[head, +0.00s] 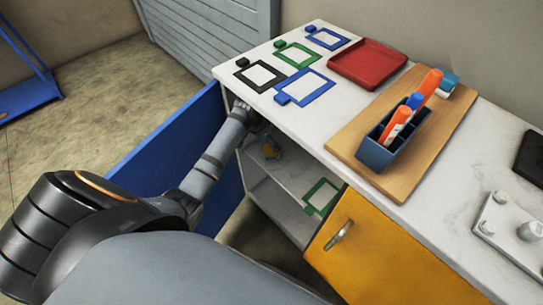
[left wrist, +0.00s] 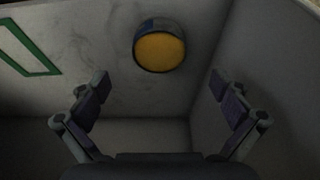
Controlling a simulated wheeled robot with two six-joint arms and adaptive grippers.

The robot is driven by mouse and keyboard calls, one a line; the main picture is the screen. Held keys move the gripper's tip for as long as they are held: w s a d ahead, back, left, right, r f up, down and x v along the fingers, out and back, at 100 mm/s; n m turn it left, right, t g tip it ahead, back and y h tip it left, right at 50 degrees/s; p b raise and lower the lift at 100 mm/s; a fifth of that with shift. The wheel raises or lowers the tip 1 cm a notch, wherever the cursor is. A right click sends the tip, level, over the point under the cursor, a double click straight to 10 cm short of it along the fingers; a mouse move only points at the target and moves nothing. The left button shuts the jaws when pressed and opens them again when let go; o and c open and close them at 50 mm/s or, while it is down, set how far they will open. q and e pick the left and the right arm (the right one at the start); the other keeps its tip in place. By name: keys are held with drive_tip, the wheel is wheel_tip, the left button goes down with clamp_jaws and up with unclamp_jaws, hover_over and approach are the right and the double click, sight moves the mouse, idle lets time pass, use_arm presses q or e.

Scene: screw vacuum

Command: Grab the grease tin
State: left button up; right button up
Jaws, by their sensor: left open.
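In the head view the left gripper (head: 252,124) is mostly hidden under the counter edge. The right gripper is not in view.
The cabinet's blue door (head: 175,145) and yellow door (head: 372,245) stand beside the opening. A green frame (head: 321,197) lies on the shelf right of the tin. The counter (head: 315,120) above holds frames, a red tray (head: 368,63) and a pen holder (head: 380,152) on a board.

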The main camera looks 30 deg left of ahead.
sight(271, 150)
use_arm(q)
drive_tip(key=b+x, duration=0.2)
drive_tip(key=x, duration=0.5)
drive_tip(key=shift+f, duration=0.25)
drive_tip(key=shift+r, duration=0.1)
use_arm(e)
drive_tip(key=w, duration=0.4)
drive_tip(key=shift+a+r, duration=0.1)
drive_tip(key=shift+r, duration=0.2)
use_arm(q)
drive_tip(key=c, duration=1.5)
drive_tip(key=shift+r, duration=0.1)
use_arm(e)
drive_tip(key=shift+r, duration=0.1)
